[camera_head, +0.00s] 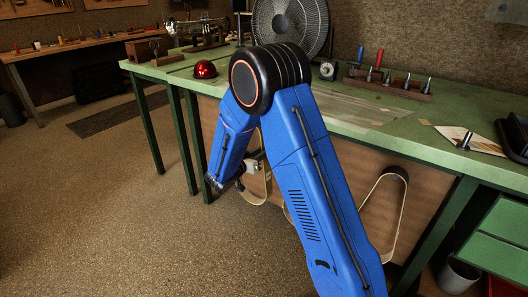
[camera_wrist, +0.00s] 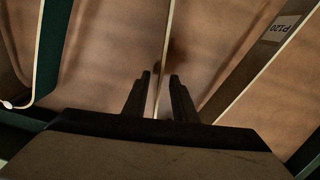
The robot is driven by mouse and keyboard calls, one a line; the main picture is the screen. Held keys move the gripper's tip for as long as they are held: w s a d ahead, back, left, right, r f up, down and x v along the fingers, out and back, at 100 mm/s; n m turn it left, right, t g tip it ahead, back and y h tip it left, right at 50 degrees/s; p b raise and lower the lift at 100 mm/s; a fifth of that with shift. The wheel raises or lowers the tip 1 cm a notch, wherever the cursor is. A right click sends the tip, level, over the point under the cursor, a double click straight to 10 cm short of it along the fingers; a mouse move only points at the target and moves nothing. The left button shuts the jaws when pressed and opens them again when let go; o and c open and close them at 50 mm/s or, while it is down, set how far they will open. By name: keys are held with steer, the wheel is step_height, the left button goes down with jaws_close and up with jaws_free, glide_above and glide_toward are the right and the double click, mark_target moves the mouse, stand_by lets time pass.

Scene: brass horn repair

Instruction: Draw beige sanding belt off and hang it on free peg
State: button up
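A beige sanding belt (camera_head: 267,182) hangs in a loop in front of the brown board under the bench, partly hidden by my blue arm. My gripper (camera_head: 252,165) is beside it, small in the head view. In the wrist view, a beige strip of belt (camera_wrist: 164,65) runs edge-on between the two dark fingers of my gripper (camera_wrist: 160,76). The fingers stand apart, with a narrow gap showing on each side of the strip. Another beige belt (camera_head: 401,215) hangs from a dark peg (camera_head: 397,173) at the right. I cannot make out a free peg.
The brown board (camera_head: 430,198) fills the bench front. The green bench (camera_head: 445,150) carries tools, a fan (camera_head: 291,24) and a red dome (camera_head: 205,69). The floor (camera_head: 110,190) at left is open.

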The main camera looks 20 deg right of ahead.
steer(key=v, duration=0.6)
steer(key=shift+s+a, duration=0.2)
steer(key=shift+a, duration=0.1)
stand_by(0.6)
stand_by(0.7)
steer(key=s+d+r+g+y, duration=0.1)
steer(key=s+d+r+g, duration=0.2)
steer(key=s+d, duration=0.3)
steer(key=s+d+r+n+g+y, duration=0.1)
steer(key=s+d+r+g, duration=0.2)
steer(key=s, duration=0.6)
steer(key=s+d+r+g+y, duration=0.1)
steer(key=s+d+r+g, duration=0.15)
steer(key=s+d, duration=0.35)
steer(key=s+a+r+n+t+y, duration=0.1)
steer(key=s+a+n+y, duration=0.3)
steer(key=s, duration=0.7)
steer(key=s+a+r+n+t+y, duration=0.2)
steer(key=s+a+r+n+y, duration=0.1)
steer(key=s, duration=0.9)
steer(key=shift+s+a+n+y, duration=0.25)
steer(key=shift+a+n+y, duration=0.25)
steer(key=shift+a+y, duration=1.1)
steer(key=shift+d+y, duration=0.3)
